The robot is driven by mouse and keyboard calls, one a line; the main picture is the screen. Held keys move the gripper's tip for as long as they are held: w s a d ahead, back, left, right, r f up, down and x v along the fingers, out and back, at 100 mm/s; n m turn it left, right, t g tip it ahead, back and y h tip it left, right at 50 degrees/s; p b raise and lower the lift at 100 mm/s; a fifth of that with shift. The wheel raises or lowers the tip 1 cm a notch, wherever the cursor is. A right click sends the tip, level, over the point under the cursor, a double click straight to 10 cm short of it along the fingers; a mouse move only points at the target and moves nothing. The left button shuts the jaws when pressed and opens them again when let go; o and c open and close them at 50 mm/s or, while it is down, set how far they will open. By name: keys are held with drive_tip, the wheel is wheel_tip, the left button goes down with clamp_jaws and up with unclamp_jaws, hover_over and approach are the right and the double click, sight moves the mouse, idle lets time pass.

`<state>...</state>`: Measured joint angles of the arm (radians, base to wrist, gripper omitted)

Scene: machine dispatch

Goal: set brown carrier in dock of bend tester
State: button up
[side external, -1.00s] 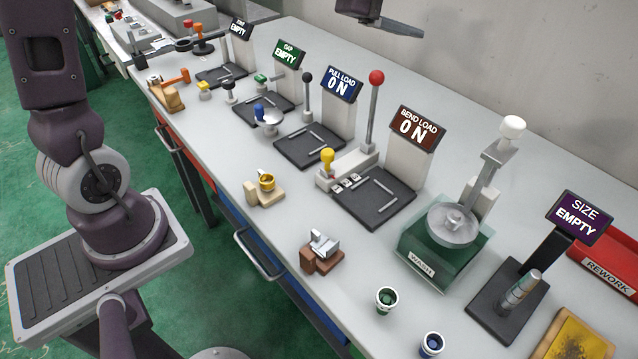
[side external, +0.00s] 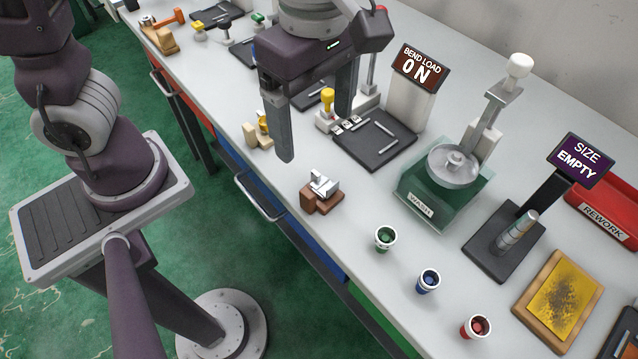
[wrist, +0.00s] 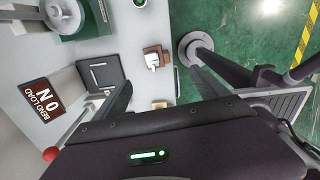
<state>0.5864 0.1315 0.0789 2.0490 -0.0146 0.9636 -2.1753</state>
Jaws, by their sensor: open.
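The brown carrier (side external: 318,201) is a small brown block with a shiny metal piece on top. It stands on the bench near the front edge, and also shows in the wrist view (wrist: 155,49). The bend tester has a dark dock plate (side external: 376,141) with light rails and a sign (side external: 420,68) reading BEND LOAD 0 N. Its plate also shows in the wrist view (wrist: 103,72) and looks empty.
A wash station (side external: 445,180) stands right of the tester. A size gauge (side external: 503,242) and a yellow-topped board (side external: 560,300) are farther right. Green (side external: 385,238), blue (side external: 428,281) and red (side external: 475,327) cups line the front. A pale carrier (side external: 257,136) sits left of my gripper.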

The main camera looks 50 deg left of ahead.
sight(318, 191)
drive_tip(key=f, duration=1.5)
drive_tip(key=shift+w+a, duration=0.15)
drive_tip(key=shift+w, duration=0.2)
drive_tip(key=c, duration=1.8)
drive_tip(key=shift+o, duration=0.2)
wheel_tip(318, 191, up, 9)
drive_tip(key=w+a+r+m, duration=0.1)
drive_tip(key=w+a+r, duration=0.15)
drive_tip(key=w, duration=1.15)
drive_tip(key=f, duration=0.3)
drive_tip(key=w+f, duration=0.1)
drive_tip(key=f, duration=0.2)
drive_tip(key=a+f, duration=0.1)
drive_tip(key=f, duration=0.3)
drive_tip(key=shift+w, duration=0.15)
